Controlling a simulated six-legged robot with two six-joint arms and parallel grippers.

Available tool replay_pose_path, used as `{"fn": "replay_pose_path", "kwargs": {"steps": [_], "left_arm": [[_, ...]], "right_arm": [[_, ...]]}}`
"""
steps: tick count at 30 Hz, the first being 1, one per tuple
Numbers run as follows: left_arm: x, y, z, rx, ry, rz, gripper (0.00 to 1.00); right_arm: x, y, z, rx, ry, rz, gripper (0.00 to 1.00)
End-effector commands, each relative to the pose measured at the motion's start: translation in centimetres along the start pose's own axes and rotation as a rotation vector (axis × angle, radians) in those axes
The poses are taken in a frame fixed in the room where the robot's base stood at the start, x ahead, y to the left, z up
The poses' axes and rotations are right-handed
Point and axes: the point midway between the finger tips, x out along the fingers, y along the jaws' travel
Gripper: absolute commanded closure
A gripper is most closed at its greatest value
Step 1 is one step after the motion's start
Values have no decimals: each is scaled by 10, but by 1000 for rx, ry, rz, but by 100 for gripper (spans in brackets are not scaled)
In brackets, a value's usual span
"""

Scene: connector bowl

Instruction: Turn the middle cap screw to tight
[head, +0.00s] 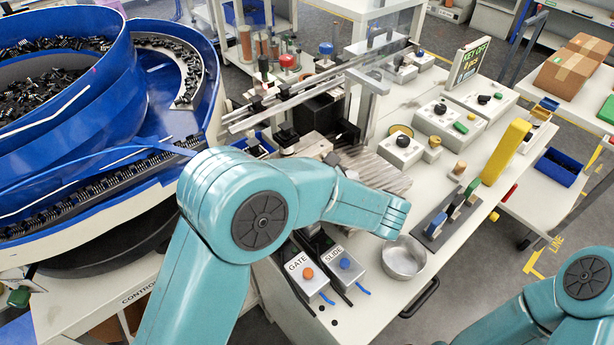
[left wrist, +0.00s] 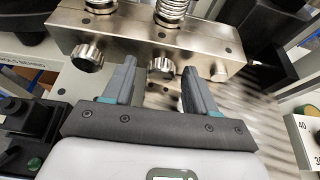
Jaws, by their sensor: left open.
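In the left wrist view a metal block (left wrist: 190,45) carries a row of knurled cap screws. The middle cap screw (left wrist: 162,67) sits between the fingertips of my left gripper (left wrist: 157,76). The gripper is open, with a finger on either side of the screw; I cannot tell whether either touches it. The left cap screw (left wrist: 88,57) and the right cap screw (left wrist: 218,72) lie outside the fingers. In the head view my left arm hides the left gripper and the screws. My right arm shows at the lower right, its gripper out of frame.
Springs (left wrist: 172,10) stand on the block. In the head view, a blue feeder bowl (head: 75,140) fills the left. GATE (head: 303,276) and SLIDE (head: 345,266) boxes and a metal bowl (head: 404,258) stand at the front. A yellow block (head: 506,152) stands at the right.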

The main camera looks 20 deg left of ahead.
Motion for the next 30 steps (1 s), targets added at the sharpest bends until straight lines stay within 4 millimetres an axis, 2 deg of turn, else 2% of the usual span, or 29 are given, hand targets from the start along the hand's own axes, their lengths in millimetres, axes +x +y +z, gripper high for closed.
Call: {"fn": "replay_pose_path", "kwargs": {"steps": [5,10,14,22,30], "left_arm": [[-2,0,-1,1,0,-1,43],[-2,0,-1,1,0,-1,98],[-2,0,1,6,0,2,99],[-2,-2,5,178,1,74,99],[1,-2,0,232,0,96,99]], "right_arm": [[0,0,0,0,0,0,56],[0,0,0,0,0,0,56],[-2,-1,0,0,0,0,56],[-38,-14,1,0,0,0,56],[-40,-14,1,0,0,0,56]]}}
